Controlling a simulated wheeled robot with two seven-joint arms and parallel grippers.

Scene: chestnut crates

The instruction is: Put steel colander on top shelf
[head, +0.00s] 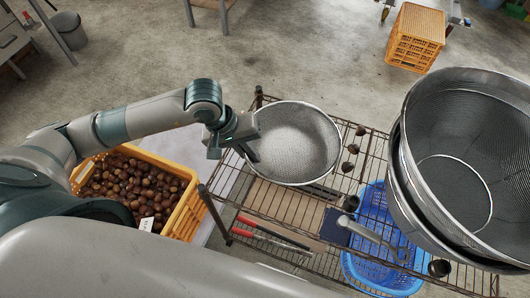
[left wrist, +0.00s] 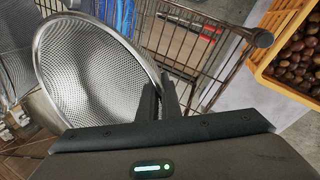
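The steel colander (head: 299,146), a round perforated bowl with a bright rim, is over the far left part of the wire rack's top shelf (head: 376,172). I cannot tell whether its bottom touches the wires. My left gripper (head: 250,152) is at the colander's left rim. In the left wrist view the colander (left wrist: 90,75) lies left of the fingers (left wrist: 159,98), which are close together with the rim running in between them; they look shut on it. My right gripper is in neither view.
Large stacked mesh sieves (head: 408,190) stand on the right. Small dark items sit along the top shelf. A blue basket (head: 362,272) and red-handled tools (head: 262,230) are lower down. A yellow crate of chestnuts (head: 186,212) stands left of the rack; another yellow crate (head: 415,38) is behind.

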